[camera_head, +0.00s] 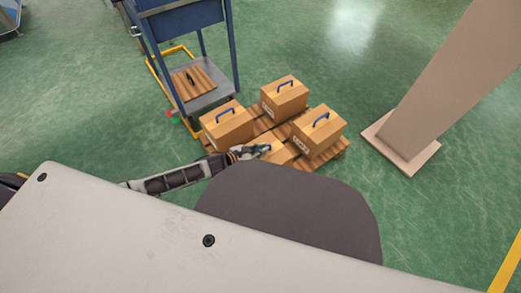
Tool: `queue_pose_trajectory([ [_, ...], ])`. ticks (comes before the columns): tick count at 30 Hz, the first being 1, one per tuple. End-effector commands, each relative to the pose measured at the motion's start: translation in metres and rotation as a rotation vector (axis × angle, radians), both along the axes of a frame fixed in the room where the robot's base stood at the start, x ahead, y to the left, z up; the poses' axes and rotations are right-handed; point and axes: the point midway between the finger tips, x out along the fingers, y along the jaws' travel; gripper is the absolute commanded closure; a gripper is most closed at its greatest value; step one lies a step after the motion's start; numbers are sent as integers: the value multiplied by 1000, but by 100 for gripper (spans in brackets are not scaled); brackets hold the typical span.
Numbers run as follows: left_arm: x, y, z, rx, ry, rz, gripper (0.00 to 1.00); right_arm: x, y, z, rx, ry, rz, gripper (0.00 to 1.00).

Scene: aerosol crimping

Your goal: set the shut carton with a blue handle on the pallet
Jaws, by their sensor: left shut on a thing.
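My left gripper (258,150) is shut on the blue handle of a brown carton (283,157). This carton is at the near corner of the wooden pallet (263,125); its lower part is hidden behind my own body, so I cannot tell whether it rests on the pallet. Other shut cartons with blue handles stand on the pallet: one at the left (227,129), one at the back (284,100) and one at the right (319,130). My right gripper is not in view.
A blue-framed cart (205,98) with a brown panel (193,83) on its lower shelf stands behind the pallet at the left. A beige pillar (425,90) with a square base stands at the right. Green floor is clear between pillar and pallet.

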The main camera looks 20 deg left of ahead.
Motion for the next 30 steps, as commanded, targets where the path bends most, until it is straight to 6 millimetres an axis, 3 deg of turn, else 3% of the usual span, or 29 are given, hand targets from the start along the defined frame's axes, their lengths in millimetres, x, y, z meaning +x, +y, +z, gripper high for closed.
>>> queue_pose_trajectory([
  [11,3,-2,4,-6,-10,-2,100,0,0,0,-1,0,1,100],
  [30,3,-2,-31,-7,-10,-1,100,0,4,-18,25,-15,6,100],
])
